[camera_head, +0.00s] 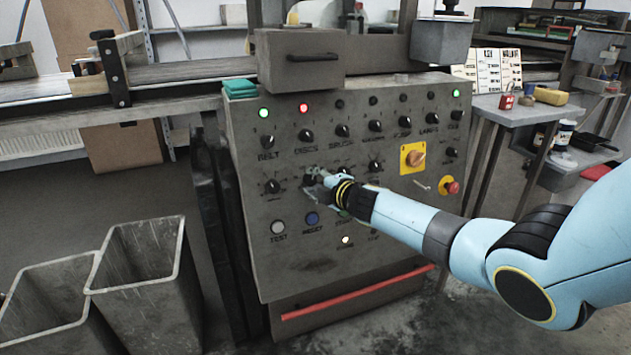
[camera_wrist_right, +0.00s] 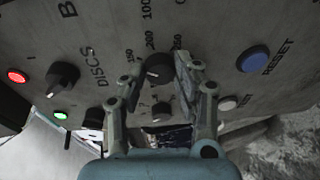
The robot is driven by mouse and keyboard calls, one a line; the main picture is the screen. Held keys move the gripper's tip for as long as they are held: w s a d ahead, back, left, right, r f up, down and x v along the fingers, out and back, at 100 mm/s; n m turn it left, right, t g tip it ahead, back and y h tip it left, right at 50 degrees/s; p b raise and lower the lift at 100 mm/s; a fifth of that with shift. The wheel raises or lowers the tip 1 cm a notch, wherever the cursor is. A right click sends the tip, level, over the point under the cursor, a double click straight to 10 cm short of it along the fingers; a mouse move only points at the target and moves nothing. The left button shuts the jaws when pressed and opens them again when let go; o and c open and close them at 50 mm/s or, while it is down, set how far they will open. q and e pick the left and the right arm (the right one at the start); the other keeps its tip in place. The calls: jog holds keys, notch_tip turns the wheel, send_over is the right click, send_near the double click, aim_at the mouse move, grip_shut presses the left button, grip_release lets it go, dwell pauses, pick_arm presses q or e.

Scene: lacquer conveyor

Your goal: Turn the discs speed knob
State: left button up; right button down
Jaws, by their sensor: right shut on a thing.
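The discs speed knob (camera_wrist_right: 158,73) is a small dark round knob on the grey control panel (camera_head: 260,235). It sits in the second row, below the DISCS switch (camera_head: 306,135), with printed scale numbers beside it in the wrist view. My right gripper (camera_head: 315,180) reaches the panel from the right. In the wrist view its fingertips (camera_wrist_right: 160,66) stand one on each side of the knob, shut on it. In the head view the fingers largely hide the knob. My left gripper is not in view.
A similar knob (camera_head: 272,186) is close on the left. The TEST button (camera_head: 278,227) and blue RESET button (camera_head: 312,219) are just below. An orange rotary switch (camera_head: 413,158) and a red emergency button (camera_head: 451,187) are to the right. Two grey bins (camera_head: 140,285) stand at left.

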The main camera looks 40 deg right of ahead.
jog(key=shift+f, duration=0.1)
jog(key=c, duration=1)
grip_release()
jog(key=shift+o, duration=0.2)
